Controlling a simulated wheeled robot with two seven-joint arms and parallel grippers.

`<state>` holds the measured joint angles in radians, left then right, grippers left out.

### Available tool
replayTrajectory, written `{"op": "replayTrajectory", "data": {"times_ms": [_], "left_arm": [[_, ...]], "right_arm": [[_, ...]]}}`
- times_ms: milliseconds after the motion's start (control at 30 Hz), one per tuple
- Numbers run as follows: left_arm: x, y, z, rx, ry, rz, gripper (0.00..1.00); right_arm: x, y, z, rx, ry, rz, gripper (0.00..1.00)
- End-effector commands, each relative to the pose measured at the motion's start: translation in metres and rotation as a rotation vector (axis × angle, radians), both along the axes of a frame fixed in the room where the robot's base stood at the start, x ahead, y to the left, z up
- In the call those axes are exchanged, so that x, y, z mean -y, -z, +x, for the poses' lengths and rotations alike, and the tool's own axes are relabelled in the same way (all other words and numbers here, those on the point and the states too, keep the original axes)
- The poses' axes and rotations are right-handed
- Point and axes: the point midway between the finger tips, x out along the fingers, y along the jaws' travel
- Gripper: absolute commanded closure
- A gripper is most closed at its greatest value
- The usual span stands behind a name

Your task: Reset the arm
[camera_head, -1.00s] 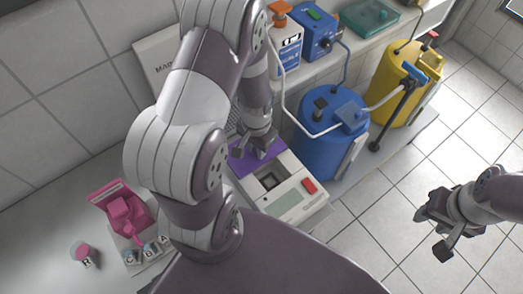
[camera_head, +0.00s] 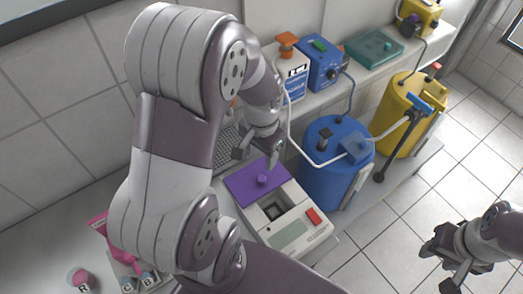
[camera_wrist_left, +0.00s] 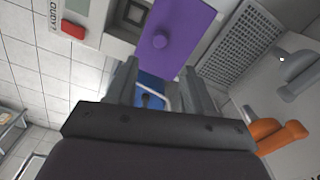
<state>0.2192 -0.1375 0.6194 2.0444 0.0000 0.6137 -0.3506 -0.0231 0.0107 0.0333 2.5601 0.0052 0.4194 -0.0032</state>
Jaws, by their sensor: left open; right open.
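My left gripper (camera_head: 257,155) is open and empty, just above and behind the purple lid (camera_head: 241,186) of the white device (camera_head: 305,239). The lid has a round purple knob (camera_head: 262,180) and lies beside the device's exposed square well (camera_head: 273,211). In the left wrist view, the open fingers (camera_wrist_left: 157,82) are apart from the lid (camera_wrist_left: 185,25) and its knob (camera_wrist_left: 159,41). My right gripper (camera_head: 440,265) is open and empty over the tiled floor at the right. My left arm hides part of the bench.
A blue barrel (camera_head: 322,185) and a yellow barrel (camera_head: 395,135) with hoses stand right of the device. A shelf holds a white bottle (camera_head: 293,75), a blue unit (camera_head: 325,70) and a teal box (camera_head: 374,47). Pink equipment (camera_head: 120,245) and small lettered containers (camera_head: 148,279) are lower left.

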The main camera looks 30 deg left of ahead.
Motion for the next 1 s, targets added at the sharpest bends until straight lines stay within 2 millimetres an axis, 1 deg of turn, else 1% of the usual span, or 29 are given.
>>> {"op": "replayTrajectory", "data": {"times_ms": [33,100,200,667,700,767,800,867,900,1000], "left_arm": [[0.0,-0.007,0.001,0.004,0.0,0.0,0.48],[0.0,-0.013,0.0,0.001,0.0,0.0,0.48],[0.0,-0.017,0.0,0.0,0.0,0.0,0.48],[0.0,-0.017,0.0,-0.001,-0.005,0.0,0.48],[0.0,-0.017,0.002,0.01,-0.034,0.002,0.48],[0.002,-0.014,-0.004,0.037,-0.128,0.005,0.48],[0.009,-0.012,-0.008,0.059,-0.172,0.005,0.48],[0.024,-0.01,-0.014,0.09,-0.204,0.001,0.48],[0.034,-0.008,-0.018,0.105,-0.206,-0.002,0.48],[0.053,-0.005,-0.027,0.116,-0.161,-0.01,0.48]], "right_arm": [[0.0,0.001,0.0,0.0,0.0,0.0,0.57],[0.0,0.002,0.0,0.0,0.0,0.0,0.57],[0.0,0.002,0.0,0.0,0.0,0.0,0.57],[0.0,0.001,0.0,0.0,0.0,0.0,0.57],[0.0,0.001,0.0,0.0,0.0,0.0,0.57],[0.0,0.002,0.0,0.0,0.0,0.0,0.57],[0.0,0.004,0.0,0.0,0.0,0.0,0.57],[0.0,0.009,0.0,0.0,0.0,0.0,0.57],[0.0,0.011,0.0,0.0,0.0,0.0,0.57],[0.0,0.015,0.0,0.0,0.0,0.0,0.57]]}}
